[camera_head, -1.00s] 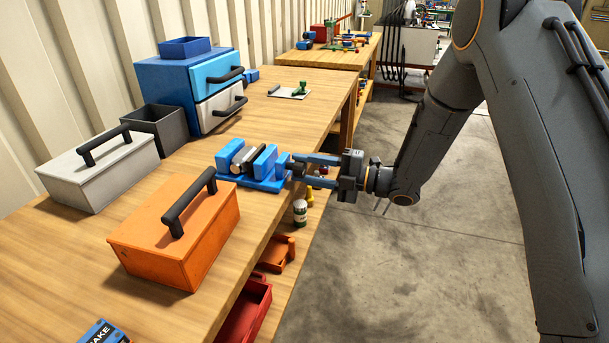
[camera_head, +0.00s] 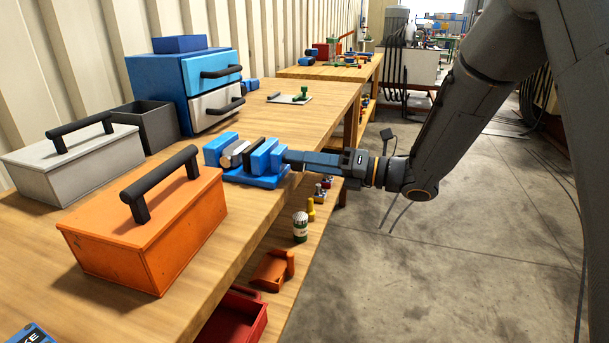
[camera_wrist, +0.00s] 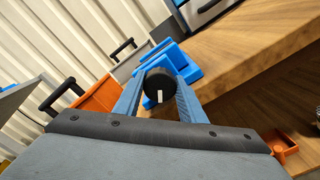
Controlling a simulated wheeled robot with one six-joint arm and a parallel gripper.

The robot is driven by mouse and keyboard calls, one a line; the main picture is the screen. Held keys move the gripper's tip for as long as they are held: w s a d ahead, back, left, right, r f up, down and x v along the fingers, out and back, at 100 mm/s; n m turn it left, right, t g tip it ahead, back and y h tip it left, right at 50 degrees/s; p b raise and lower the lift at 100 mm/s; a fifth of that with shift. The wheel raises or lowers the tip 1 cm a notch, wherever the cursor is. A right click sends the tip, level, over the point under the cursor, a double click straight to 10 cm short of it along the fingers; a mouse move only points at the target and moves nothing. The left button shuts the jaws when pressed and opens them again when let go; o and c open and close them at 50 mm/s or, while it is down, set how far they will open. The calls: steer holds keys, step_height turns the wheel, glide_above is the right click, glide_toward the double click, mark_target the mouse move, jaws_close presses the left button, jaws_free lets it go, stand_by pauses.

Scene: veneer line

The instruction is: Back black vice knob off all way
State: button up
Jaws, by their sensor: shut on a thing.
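The blue vice (camera_head: 266,158) sits at the right edge of the wooden workbench, with a metal cylinder (camera_head: 234,153) and a dark piece between its jaws. Its black knob (camera_wrist: 160,84) shows in the wrist view as a round black disc with a white mark at its lower part. My gripper (camera_head: 290,158) reaches in from the right at the bench edge. Its two blue fingers are on either side of the knob and shut on it. In the head view the fingers hide most of the knob.
An orange toolbox (camera_head: 150,225) stands in front of the vice, and a grey toolbox (camera_head: 75,163) is behind it to the left. A blue drawer unit (camera_head: 195,85) stands at the back. A lower shelf holds a red bin (camera_head: 235,318) and a jar (camera_head: 300,226). The floor to the right is clear.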

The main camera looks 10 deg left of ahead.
steer(key=n+b, duration=0.2)
steer(key=b, duration=0.1)
steer(key=n+b, duration=0.2)
steer(key=b, duration=0.2)
steer(key=shift+f+n, duration=0.2)
steer(key=shift+n, duration=0.1)
steer(key=shift+r+n+b, duration=0.1)
steer(key=shift+n+b, duration=0.6)
steer(key=shift+b, duration=0.55)
steer(key=shift+r, duration=0.1)
steer(key=o, duration=1)
steer(key=shift+o, duration=0.2)
steer(key=d, duration=0.7)
steer(key=shift+s+d, duration=0.35)
steer(key=shift+d, duration=0.05)
